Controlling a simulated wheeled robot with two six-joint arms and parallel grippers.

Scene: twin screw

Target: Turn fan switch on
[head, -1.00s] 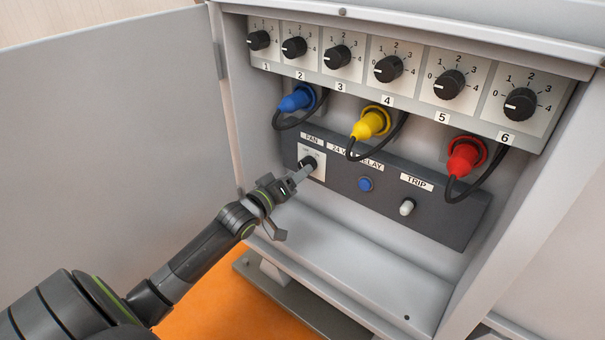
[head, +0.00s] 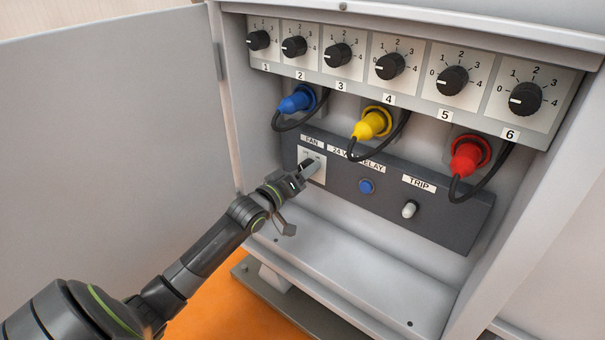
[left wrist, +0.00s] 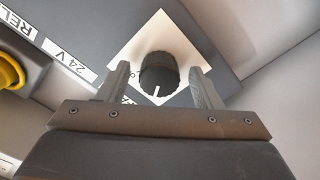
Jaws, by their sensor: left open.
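The fan switch is a black rotary knob (left wrist: 159,74) on a white plate (left wrist: 180,38). In the head view its plate (head: 319,178) sits under the FAN label (head: 311,140) at the left of a dark panel, and the knob is mostly hidden by my gripper. My left gripper (head: 306,170) is at the knob. In the left wrist view its two fingers (left wrist: 160,84) stand open on either side of the knob, with small gaps visible. A white pointer line on the knob faces the gripper's palm. My right gripper is not in view.
A blue button (head: 366,186) and a TRIP toggle (head: 409,209) are right of the switch. Blue (head: 297,101), yellow (head: 371,124) and red (head: 467,157) plugs with black cables hang above. The open cabinet door (head: 110,120) stands left.

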